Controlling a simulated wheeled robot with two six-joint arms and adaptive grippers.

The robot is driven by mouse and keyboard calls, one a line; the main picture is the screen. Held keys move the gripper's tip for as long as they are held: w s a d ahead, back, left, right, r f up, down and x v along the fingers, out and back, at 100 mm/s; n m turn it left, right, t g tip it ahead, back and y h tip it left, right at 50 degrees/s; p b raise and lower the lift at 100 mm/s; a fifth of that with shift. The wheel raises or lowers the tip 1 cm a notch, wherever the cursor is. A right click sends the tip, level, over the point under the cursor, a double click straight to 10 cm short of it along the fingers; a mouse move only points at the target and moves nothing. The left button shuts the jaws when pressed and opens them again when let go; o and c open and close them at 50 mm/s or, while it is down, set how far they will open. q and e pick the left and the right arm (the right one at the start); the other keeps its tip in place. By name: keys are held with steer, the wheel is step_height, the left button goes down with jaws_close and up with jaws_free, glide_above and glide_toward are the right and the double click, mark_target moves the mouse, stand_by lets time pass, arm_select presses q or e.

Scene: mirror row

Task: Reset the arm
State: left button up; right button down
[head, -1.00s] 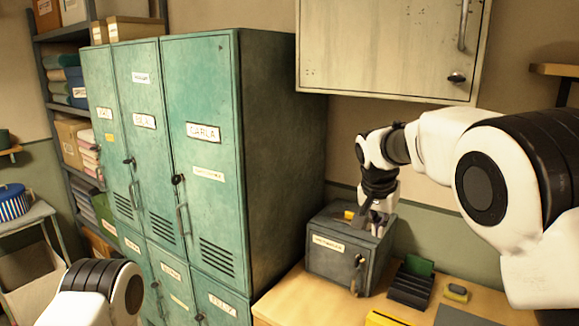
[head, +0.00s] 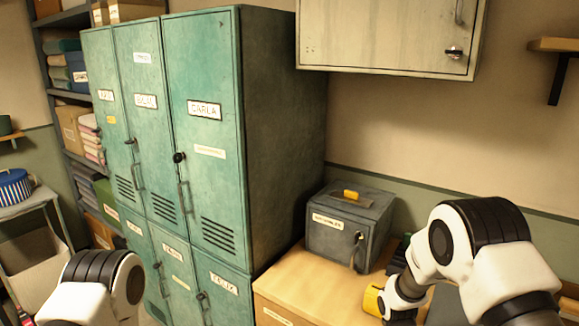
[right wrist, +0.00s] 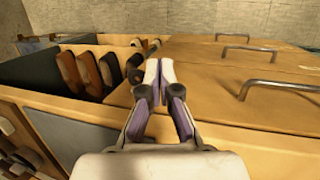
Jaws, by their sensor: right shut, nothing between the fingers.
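My right arm (head: 470,245) is folded low at the right of the head view. Its gripper is out of that picture, below the edge. In the right wrist view, my right gripper (right wrist: 160,68) is shut, its fingertips together with nothing between them. It appears over a wooden front with metal handles, beside an open drawer (right wrist: 30,118). My left arm (head: 100,285) shows only in part at the lower left of the head view. Its gripper is out of view.
Green lockers (head: 208,130) stand at the left and middle. A grey metal box (head: 335,240) with a yellow handle sits on the wooden desk (head: 300,290). A wall cabinet (head: 385,38) hangs above. Brown rounded items (right wrist: 88,72) stand in the open drawer.

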steer(key=s+f+n+g, duration=0.1)
steer(key=s+f, duration=0.9)
steer(key=s, duration=0.3)
steer(key=s+d+f+n+t+y+b, duration=0.1)
steer(key=s+f+n+t, duration=0.15)
steer(key=s, duration=1.35)
steer(key=w+n+t, duration=0.1)
steer(key=w, duration=0.1)
steer(key=w+r+n+t, duration=0.1)
steer(key=w, duration=0.1)
steer(key=shift+w+r+n, duration=0.1)
steer(key=shift+n, duration=0.25)
